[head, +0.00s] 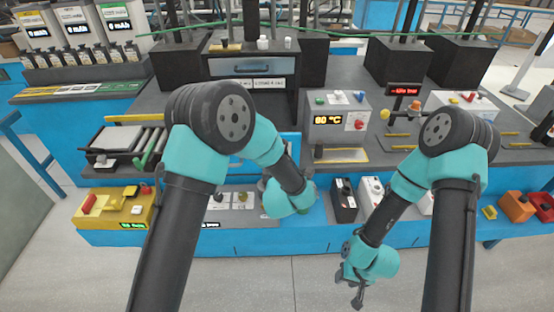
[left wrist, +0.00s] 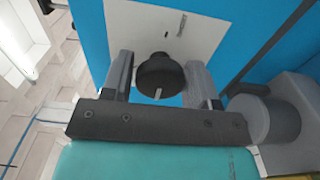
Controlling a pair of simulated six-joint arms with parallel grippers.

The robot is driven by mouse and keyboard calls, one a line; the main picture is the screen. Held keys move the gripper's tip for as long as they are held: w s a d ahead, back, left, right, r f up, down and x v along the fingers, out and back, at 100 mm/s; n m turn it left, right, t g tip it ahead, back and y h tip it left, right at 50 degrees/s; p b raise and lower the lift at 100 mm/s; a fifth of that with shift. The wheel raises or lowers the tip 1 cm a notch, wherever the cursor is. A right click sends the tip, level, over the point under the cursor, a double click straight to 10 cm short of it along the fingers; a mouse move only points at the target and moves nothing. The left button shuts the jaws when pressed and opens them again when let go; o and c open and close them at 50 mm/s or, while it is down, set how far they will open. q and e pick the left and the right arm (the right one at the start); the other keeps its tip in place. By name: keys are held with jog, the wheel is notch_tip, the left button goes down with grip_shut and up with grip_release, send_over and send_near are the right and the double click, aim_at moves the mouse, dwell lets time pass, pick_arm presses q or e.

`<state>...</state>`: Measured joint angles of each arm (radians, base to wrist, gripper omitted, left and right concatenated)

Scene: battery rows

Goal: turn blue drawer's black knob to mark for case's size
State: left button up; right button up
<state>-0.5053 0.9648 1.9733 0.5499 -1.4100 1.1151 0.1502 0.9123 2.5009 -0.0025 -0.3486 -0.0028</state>
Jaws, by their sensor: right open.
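In the left wrist view the black knob (left wrist: 161,72) stands on a pale plate (left wrist: 208,30) set in a blue face (left wrist: 258,25). A white pointer line shows on the knob's near side; a small dark mark is on the plate above it. My left gripper (left wrist: 160,80) is open, with one finger on each side of the knob. The right finger looks very close to it; I cannot tell whether it touches. In the head view my left wrist hides the fingers and the knob. My right gripper (head: 350,291) is open and empty, low over the floor in front of the bench.
The blue-fronted bench carries a yellow control box (head: 113,208) at left, a roller tray (head: 125,143), and a box with an "80 °C" display (head: 330,118). Black and white boxes (head: 344,201) stand near its front edge. Orange and red boxes (head: 517,207) are at right. The floor in front is clear.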

pick_arm(q)
jog(key=c, duration=0.5)
